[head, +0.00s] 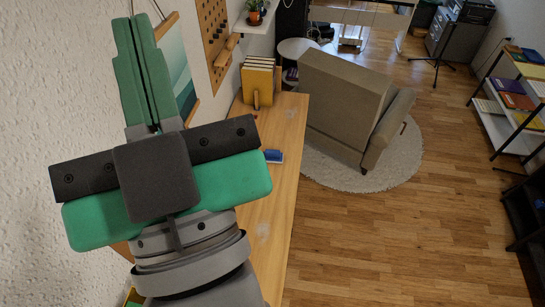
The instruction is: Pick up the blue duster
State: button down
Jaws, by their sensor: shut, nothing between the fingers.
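A small blue object (274,157), which looks like the blue duster, lies on the wooden desk (285,125). It shows just right of my gripper's body, which may hide part of it. My gripper (142,20) fills the left of the head view, with its green fingers pointing up in the picture. The fingers are shut and hold nothing. In the picture the fingertips are well up and left of the blue object, beside the wall.
Yellow books or files (258,80) stand at the desk's far end. A pegboard (214,35), a framed picture (175,65) and a shelf with a plant (254,12) are on the left wall. A beige armchair (340,105) stands right of the desk. Open floor lies right.

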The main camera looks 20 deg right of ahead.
jog(key=shift+c, duration=1.2)
grip_release()
